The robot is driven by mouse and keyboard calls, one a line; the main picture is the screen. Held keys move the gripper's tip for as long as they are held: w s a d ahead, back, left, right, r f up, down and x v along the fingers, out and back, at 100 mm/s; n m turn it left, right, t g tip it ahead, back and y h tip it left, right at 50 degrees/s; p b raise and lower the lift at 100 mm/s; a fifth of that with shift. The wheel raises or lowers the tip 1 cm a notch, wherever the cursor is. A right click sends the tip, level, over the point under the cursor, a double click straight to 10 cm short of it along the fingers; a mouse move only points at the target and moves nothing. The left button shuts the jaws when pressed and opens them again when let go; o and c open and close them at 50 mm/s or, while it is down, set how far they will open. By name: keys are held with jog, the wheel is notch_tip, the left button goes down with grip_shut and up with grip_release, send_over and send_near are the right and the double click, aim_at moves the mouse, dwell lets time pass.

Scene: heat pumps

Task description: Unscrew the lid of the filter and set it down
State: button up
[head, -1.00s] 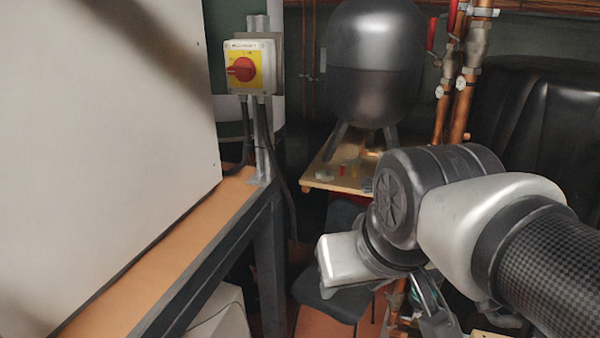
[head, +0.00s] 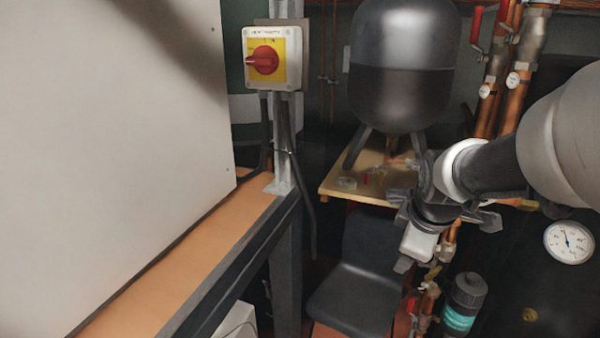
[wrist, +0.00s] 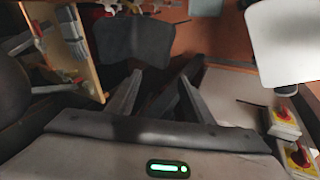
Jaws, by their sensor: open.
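The filter is an upright cylinder with a teal body (head: 459,319) and a black lid (head: 467,287), low at the right of centre in the head view. The lid sits on top of the body. My gripper (wrist: 160,76) is open in the wrist view, with nothing between its two fingers. In the head view my wrist hangs above and to the left of the filter, apart from the lid; the fingers are hard to make out there. I cannot clearly pick out the filter in the wrist view.
Copper pipes and valves (head: 425,300) stand close left of the filter, with a gauge (head: 568,243) to its right. A dark chair (head: 362,285) is further left. A wooden board (head: 340,182) lies below a black tank (head: 403,65). A red switch (head: 264,60) is mounted at left.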

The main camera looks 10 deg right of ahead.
jog(key=w+d+f+n+h+b, duration=0.25)
jog(key=d+f+n, duration=0.25)
jog(key=d+f, duration=0.4)
jog(key=n+g+h+b, duration=0.1)
jog(key=n+h+b, duration=0.15)
jog(key=n, duration=0.65)
send_near(473, 279)
jog(key=b+x, duration=0.5)
jog(key=x, duration=0.3)
jog(key=shift+w+d+f+b, duration=0.35)
jog(key=shift+d+f+b, duration=0.1)
jog(key=shift+b, duration=0.15)
jog(key=shift+f, duration=0.2)
jog(key=c, duration=1.1)
